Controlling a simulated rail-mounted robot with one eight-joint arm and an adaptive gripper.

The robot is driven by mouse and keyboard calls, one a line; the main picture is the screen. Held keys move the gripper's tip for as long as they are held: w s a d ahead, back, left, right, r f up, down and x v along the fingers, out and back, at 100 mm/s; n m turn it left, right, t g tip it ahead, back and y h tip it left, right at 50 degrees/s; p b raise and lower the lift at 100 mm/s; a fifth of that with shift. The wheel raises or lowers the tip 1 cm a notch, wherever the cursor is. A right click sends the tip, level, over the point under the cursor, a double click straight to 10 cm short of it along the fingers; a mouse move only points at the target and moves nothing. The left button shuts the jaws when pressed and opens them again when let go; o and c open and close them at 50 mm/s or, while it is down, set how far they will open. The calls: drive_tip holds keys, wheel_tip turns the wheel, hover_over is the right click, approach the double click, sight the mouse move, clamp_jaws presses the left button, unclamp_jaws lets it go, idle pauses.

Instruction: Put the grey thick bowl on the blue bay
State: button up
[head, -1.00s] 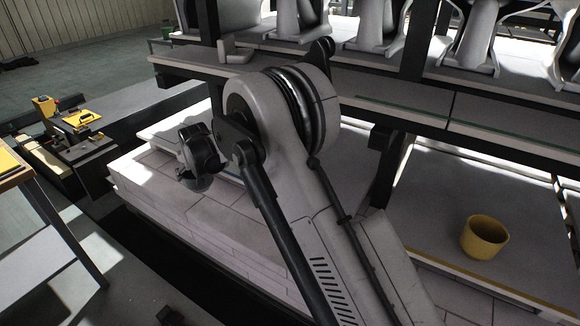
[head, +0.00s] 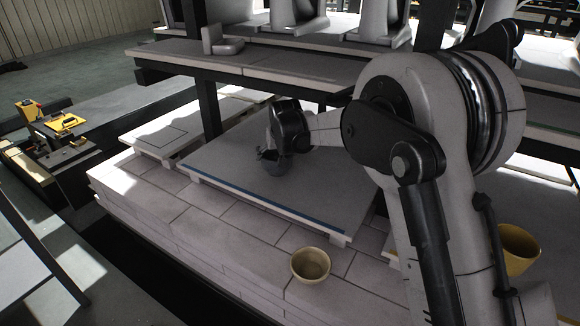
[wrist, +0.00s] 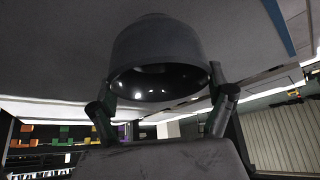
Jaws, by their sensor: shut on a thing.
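The grey thick bowl (wrist: 160,45) is dark grey, with a glossy dark inside, and fills the upper middle of the wrist view. My gripper (wrist: 163,95) is shut on it, one finger at each side near the rim. In the head view my gripper (head: 270,155) is over the blue bay, and the bowl shows only as a small grey shape (head: 277,167). The blue bay (head: 325,195) is a flat grey shelf with a blue strip along its front edge; the strip also shows in the wrist view (wrist: 278,25). I cannot tell whether the bowl touches the shelf.
A cream bowl (head: 311,265) stands on the brick ledge in front of the bay. A yellow pot (head: 518,248) stands at the right, partly behind my arm. An upper shelf (head: 300,70) with white pieces and a dark post (head: 209,108) bound the bay. The bay surface around my gripper looks clear.

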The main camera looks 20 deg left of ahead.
drive_tip(key=shift+f, duration=1.35)
drive_tip(key=shift+f+b, duration=0.15)
drive_tip(key=shift+b, duration=0.2)
drive_tip(key=o, duration=1.4)
drive_tip(key=shift+r, duration=0.35)
drive_tip(key=p+v, duration=0.1)
drive_tip(key=v, duration=0.1)
drive_tip(key=shift+s+d+r, duration=0.1)
drive_tip(key=shift+s+r, duration=0.05)
drive_tip(key=shift+r, duration=0.1)
drive_tip(key=s+d, duration=0.2)
drive_tip(key=s, duration=0.1)
drive_tip(key=s+d+p, duration=0.1)
drive_tip(key=s+d, duration=0.1)
drive_tip(key=s, duration=0.2)
drive_tip(key=s+d+p, duration=0.1)
drive_tip(key=s+d, duration=0.1)
drive_tip(key=s, duration=0.1)
drive_tip(key=shift+s, duration=0.25)
drive_tip(key=shift+d, duration=0.1)
